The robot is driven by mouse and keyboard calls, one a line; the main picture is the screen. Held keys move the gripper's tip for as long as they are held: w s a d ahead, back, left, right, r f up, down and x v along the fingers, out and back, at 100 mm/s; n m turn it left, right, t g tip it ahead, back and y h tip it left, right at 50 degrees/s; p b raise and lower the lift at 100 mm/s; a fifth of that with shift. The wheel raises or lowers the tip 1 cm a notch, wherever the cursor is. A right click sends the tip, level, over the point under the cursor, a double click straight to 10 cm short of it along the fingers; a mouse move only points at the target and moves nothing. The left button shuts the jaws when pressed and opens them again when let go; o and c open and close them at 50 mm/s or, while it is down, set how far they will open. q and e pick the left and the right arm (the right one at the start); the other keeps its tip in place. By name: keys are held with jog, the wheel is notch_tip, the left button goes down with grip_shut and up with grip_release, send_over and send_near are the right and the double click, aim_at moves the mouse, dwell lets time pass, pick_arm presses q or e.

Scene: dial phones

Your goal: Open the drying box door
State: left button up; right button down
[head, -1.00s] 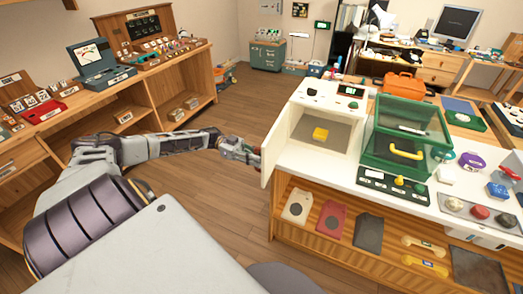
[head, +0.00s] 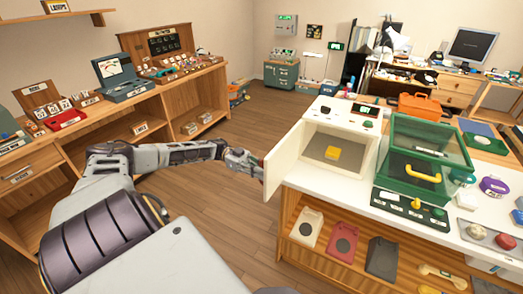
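The drying box (head: 363,140) is a white cabinet on the white counter, with a small dark display on top. Its white door (head: 285,163) stands swung open on the left side, and the inside shows. A yellow block (head: 332,153) lies inside on a grey floor. My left gripper (head: 257,168) is at the outer free edge of the door, by a small reddish part there. Its fingers are small and partly hidden, so I cannot tell whether they are closed on it. My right gripper is out of view.
A green clear-lidded box (head: 428,145) with a yellow handle stands right of the drying box. A shelf below holds phone shells (head: 343,242). Wooden shelving (head: 150,118) runs along the left. Open wooden floor (head: 215,220) lies between.

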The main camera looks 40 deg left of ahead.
pick_arm(q)
jog(key=shift+o, duration=0.2)
jog(key=shift+a, duration=0.15)
jog(key=s+a, duration=0.2)
jog(key=a, duration=0.9)
jog(key=shift+a, duration=0.25)
jog(key=shift+s, duration=0.1)
dwell(0.6)
jog(key=shift+m, duration=0.3)
